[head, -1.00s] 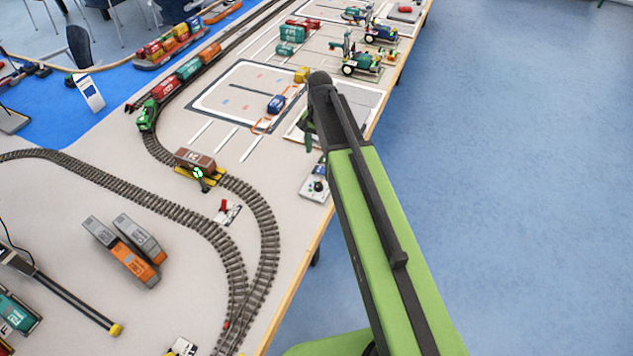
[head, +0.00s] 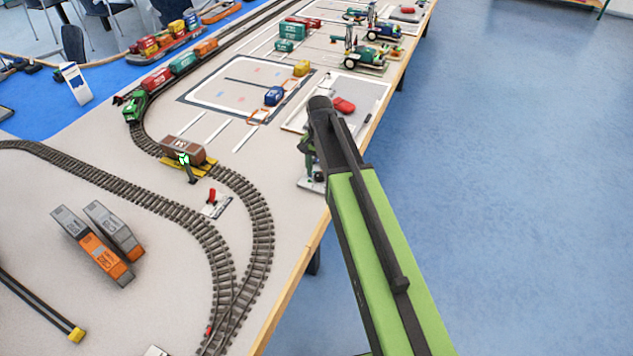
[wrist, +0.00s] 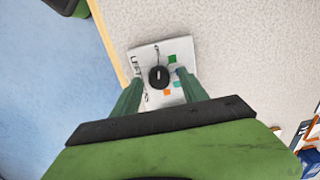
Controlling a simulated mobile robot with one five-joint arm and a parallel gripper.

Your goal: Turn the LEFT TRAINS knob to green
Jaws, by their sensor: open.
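The knob (wrist: 158,77) is round and black with a small light mark. It sits on a white panel (wrist: 146,56) near the table edge, with a green square (wrist: 171,58) and an orange square (wrist: 165,92) beside it. The panel's lettering begins "LEFT"; the rest is partly covered. My gripper (wrist: 160,79) is open, one dark green finger on each side of the knob; I cannot tell whether they touch it. In the head view the panel (head: 312,186) shows below my gripper (head: 308,168), and the knob is hidden.
The wooden table edge (head: 290,295) runs beside the panel, with blue floor to the right. A lever switch (head: 214,204) and curved track (head: 258,210) lie to the left. A tray with a red object (head: 343,106) lies beyond.

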